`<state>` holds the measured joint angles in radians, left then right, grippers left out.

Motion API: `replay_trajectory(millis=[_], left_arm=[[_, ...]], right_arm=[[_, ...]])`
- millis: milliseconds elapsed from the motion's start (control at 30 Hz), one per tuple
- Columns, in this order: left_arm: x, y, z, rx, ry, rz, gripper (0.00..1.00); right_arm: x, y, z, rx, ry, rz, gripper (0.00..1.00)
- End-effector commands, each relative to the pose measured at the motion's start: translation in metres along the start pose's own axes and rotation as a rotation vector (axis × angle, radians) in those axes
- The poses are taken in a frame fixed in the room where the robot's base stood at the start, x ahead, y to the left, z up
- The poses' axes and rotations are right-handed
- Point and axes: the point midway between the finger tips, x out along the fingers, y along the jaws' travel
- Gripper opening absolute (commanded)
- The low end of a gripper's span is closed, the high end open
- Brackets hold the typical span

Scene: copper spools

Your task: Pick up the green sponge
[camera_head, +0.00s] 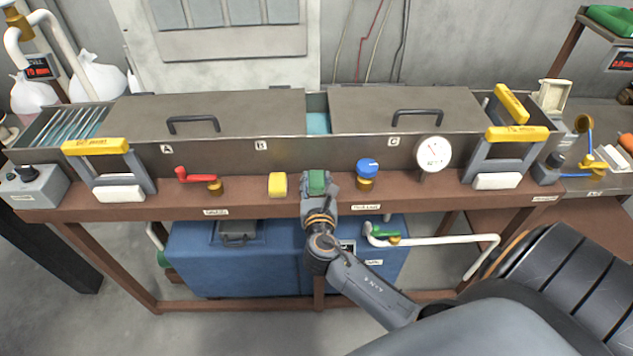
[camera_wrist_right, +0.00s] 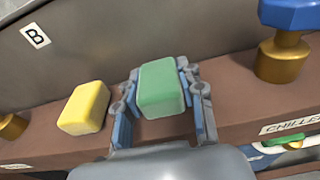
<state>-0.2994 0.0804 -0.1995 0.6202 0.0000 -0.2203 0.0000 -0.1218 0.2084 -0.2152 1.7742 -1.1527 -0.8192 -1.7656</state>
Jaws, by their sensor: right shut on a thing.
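The green sponge (camera_head: 316,182) is at the front ledge of the tank, between the fingers of my right gripper (camera_head: 318,186). In the right wrist view the green sponge (camera_wrist_right: 161,87) sits between both fingers of the right gripper (camera_wrist_right: 160,98), which is shut on it. The sponge is upright, close to the brown ledge; I cannot tell whether it still touches it. A yellow sponge (camera_head: 278,185) stands on the ledge to the left, apart from the gripper, and shows in the right wrist view too (camera_wrist_right: 84,108). My left gripper is not in view.
A blue-topped brass valve (camera_head: 367,171) stands to the right on the ledge (camera_head: 430,194). A red-handled valve (camera_head: 197,178) is further left and a round gauge (camera_head: 433,153) further right. The metal tank wall (camera_head: 290,150) rises behind. A blue chest (camera_head: 200,270) is below.

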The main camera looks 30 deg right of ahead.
Motion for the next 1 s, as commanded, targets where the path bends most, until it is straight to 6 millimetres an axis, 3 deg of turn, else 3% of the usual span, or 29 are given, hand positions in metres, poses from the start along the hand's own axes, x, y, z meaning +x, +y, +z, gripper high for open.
replay_trajectory(millis=[200,467,700,1000], left_arm=[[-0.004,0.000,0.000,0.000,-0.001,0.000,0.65],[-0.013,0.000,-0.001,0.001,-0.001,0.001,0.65],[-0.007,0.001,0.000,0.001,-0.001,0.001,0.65],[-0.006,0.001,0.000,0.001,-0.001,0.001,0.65]], right_arm=[[-0.005,-0.002,0.034,0.002,-0.005,0.001,0.17],[-0.029,-0.054,0.090,-0.004,-0.005,0.003,0.17],[-0.046,-0.107,0.107,-0.005,-0.001,0.002,0.17],[-0.054,-0.134,0.119,0.000,0.000,0.002,0.17]])
